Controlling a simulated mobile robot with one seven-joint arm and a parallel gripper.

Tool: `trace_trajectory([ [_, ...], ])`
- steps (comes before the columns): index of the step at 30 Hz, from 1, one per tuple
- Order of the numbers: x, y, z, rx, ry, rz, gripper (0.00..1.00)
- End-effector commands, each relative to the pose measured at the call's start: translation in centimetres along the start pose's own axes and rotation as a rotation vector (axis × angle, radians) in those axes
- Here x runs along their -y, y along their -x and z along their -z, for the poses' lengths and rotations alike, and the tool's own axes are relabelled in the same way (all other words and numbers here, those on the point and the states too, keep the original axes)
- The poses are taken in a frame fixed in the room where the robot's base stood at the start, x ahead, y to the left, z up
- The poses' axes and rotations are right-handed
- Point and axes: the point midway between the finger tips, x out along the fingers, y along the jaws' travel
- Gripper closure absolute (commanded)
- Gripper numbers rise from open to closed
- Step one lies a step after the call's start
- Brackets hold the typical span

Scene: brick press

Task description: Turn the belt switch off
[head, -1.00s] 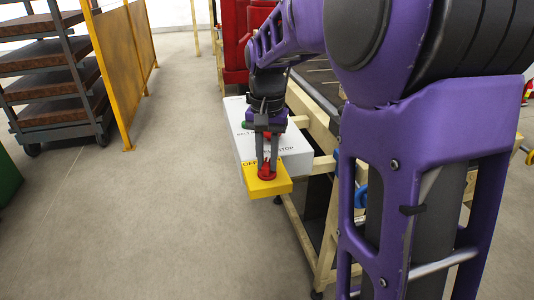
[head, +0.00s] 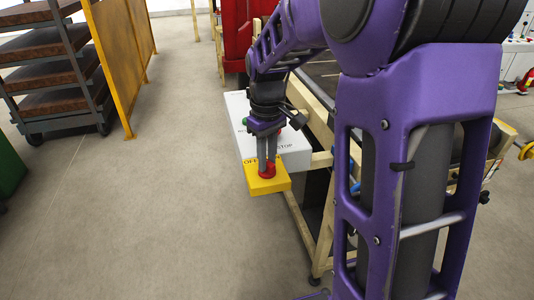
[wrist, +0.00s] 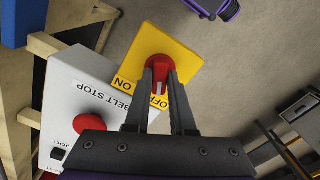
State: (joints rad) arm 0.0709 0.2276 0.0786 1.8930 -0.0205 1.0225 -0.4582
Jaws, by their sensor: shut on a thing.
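The belt switch is a red rotary knob (wrist: 159,66) on a yellow plate (wrist: 152,42) with OFF and ON printed at its edge. The plate (head: 277,183) sticks out from the front of a white control box (head: 292,150). My gripper (wrist: 160,84) is shut on the red knob, one finger on each side. A pale mark on the knob shows between the fingers. In the head view my gripper (head: 266,166) points down onto the knob, and its fingers partly hide it.
A large red button (wrist: 92,112) sits on the white box beside the words BELT STOP. The box is fixed to a wooden-framed conveyor (head: 318,235). A rack of trays (head: 50,75) and a yellow screen (head: 112,50) stand at left. The floor between is clear.

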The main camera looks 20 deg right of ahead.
Motion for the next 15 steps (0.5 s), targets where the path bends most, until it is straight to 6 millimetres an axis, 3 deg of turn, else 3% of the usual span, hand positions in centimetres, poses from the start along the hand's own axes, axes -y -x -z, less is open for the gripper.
trace_trajectory([
  [15,-0.03,0.12,0.04,-0.001,0.291,-0.001,1.0],
])
